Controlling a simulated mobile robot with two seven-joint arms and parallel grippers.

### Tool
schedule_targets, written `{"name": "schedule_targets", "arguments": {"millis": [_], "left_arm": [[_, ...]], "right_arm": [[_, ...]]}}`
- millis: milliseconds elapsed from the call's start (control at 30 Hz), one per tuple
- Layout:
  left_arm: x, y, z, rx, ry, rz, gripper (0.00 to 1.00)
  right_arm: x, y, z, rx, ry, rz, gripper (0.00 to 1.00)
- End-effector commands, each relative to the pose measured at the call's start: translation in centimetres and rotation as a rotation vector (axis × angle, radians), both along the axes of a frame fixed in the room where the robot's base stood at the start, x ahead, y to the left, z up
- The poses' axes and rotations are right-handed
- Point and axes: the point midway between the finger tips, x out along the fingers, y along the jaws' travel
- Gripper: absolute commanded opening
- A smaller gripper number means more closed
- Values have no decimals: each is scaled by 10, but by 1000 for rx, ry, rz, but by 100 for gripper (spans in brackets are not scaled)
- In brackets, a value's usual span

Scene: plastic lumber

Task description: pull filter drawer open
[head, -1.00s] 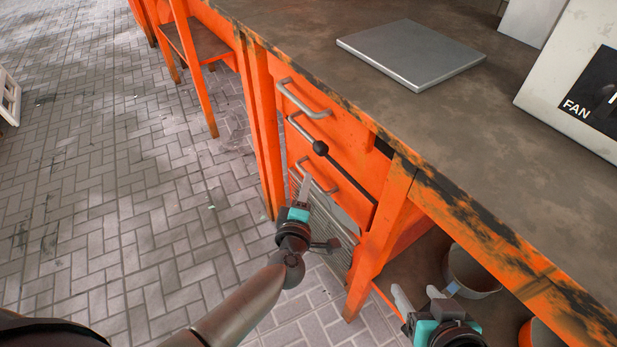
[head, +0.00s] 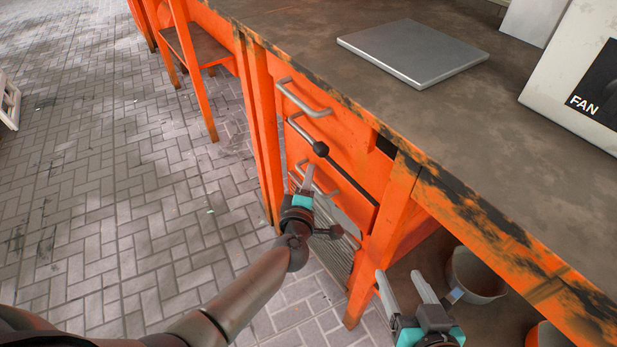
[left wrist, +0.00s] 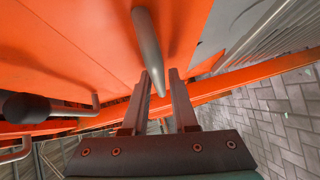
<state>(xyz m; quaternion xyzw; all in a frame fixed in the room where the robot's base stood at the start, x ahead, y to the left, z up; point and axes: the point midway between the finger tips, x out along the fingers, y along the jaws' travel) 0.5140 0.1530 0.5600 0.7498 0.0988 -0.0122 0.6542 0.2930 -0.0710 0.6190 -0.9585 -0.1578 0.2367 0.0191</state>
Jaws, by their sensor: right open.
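Orange drawers sit under the workbench in the head view. The upper drawer handle (head: 318,112) and lower drawer handle (head: 325,184) are grey bars; I see no label saying which is the filter drawer. The lower drawer front (head: 352,173) looks shut. My left gripper (head: 308,175) is at the lower handle. In the left wrist view its fingers (left wrist: 161,88) are apart, with a grey handle bar (left wrist: 147,40) reaching down to the gap between their tips. Contact cannot be told. My right gripper (head: 399,277) is open and empty by the bench's front leg.
A metal plate (head: 412,52) and a FAN box (head: 580,75) stand on the worktop (head: 480,120). A bucket (head: 478,275) stands on the lower shelf.

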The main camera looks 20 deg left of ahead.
Motion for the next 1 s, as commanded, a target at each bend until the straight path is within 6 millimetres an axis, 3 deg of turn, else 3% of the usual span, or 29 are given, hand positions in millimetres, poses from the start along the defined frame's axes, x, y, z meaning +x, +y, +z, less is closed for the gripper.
{"name": "schedule_targets", "arguments": {"millis": [33,233,1000], "left_arm": [[0,0,0,0,0,0,23],[0,0,0,0,0,0,1],[0,0,0,0,0,0,0]], "right_arm": [[0,0,0,0,1,0,64],[0,0,0,0,1,0,64],[0,0,0,-2,1,0,64]]}}
